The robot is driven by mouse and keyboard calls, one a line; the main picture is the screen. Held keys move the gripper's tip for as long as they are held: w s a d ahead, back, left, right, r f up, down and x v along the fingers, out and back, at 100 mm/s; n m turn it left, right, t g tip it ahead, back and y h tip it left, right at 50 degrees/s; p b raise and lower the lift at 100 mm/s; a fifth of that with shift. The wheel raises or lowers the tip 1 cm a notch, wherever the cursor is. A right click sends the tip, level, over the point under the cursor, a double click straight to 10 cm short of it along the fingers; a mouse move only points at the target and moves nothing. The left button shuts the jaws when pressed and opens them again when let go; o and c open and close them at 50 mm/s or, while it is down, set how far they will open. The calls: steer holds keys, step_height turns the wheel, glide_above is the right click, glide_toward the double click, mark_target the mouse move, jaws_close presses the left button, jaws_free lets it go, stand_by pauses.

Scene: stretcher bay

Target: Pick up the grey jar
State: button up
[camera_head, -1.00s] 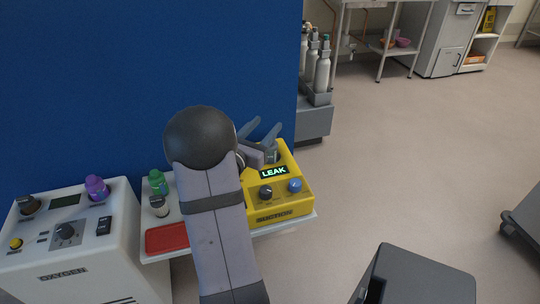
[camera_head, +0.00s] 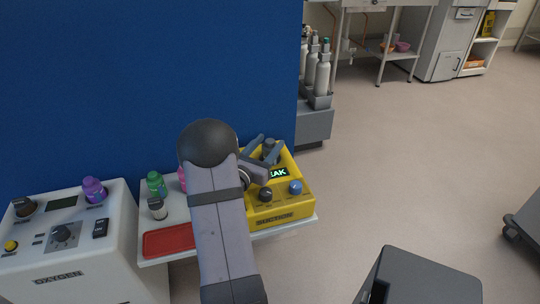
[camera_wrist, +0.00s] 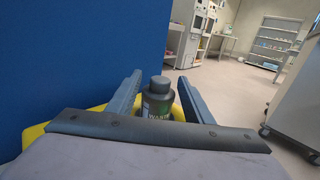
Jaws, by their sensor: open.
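The grey jar (camera_wrist: 158,98), with a dark cap and a label, stands upright between the two fingers of my gripper (camera_wrist: 158,92) in the wrist view. My gripper is open, with a finger on each side of the jar and a visible gap to each. In the head view the jar (camera_head: 269,147) shows as a dark grey cap on the back of the yellow suction unit (camera_head: 280,210), between the fingers of my gripper (camera_head: 266,145). My arm hides part of the unit and its lit display.
A white shelf (camera_head: 158,220) holds a green bottle (camera_head: 156,184), a white-grey jar (camera_head: 158,208), a partly hidden pink bottle (camera_head: 182,178) and a red tray (camera_head: 168,240). The white oxygen unit (camera_head: 75,262) carries a purple bottle (camera_head: 94,190). A blue wall (camera_head: 130,80) stands close behind.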

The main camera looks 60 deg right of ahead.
steer(key=shift+d, duration=2.65)
jaws_close()
